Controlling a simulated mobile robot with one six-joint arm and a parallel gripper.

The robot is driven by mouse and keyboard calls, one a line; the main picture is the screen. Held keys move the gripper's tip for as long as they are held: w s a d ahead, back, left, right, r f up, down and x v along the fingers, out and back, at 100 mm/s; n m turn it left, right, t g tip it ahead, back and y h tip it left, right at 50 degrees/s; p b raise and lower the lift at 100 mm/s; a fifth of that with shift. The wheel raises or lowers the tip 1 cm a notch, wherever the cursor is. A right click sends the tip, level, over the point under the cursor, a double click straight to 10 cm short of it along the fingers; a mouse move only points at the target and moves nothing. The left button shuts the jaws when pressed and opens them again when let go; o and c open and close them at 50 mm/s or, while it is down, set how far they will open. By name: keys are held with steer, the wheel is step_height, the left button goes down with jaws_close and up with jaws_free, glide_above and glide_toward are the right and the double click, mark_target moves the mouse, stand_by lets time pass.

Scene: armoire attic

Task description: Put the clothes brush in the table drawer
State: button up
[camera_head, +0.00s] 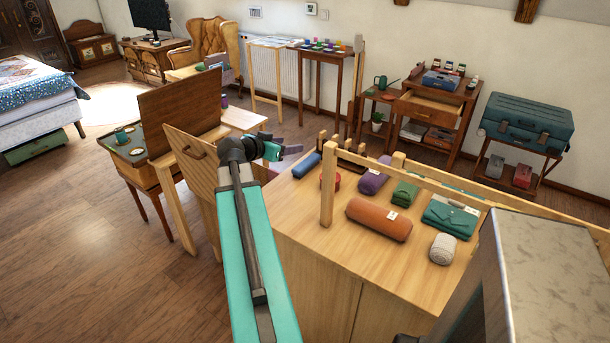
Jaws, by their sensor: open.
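My gripper (287,154) is at the end of my teal arm, near the left back edge of the wooden counter. Its jaws are open, and I see nothing held between them. I cannot pick out a clothes brush for certain in this view. A wooden table (468,92) stands at the back right against the wall. Its drawer (425,114) is pulled open toward the room, and its pale floor looks bare. My gripper is well short of this drawer.
The counter (310,225) holds an orange roll (378,219), a purple roll (374,179), green folded bundles, a white roll (443,249) and a wooden rail (460,187). A raised wooden panel (183,112) stands left of my gripper. A teal suitcase (528,122) is far right. Open floor lies left.

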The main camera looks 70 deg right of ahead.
steer(key=b, duration=0.8)
glide_toward(303, 164)
steer(key=shift+v, duration=0.9)
steer(key=shift+s, duration=0.1)
steer(key=x, duration=0.8)
steer(key=shift+r+p, duration=0.1)
steer(key=shift+p, duration=0.2)
steer(key=shift+s+d, duration=0.1)
steer(key=shift+d, duration=0.15)
steer(key=shift+p+x, duration=0.5)
steer(key=shift+x, duration=2.2)
steer(key=shift+a, duration=0.1)
steer(key=shift+c, duration=0.4)
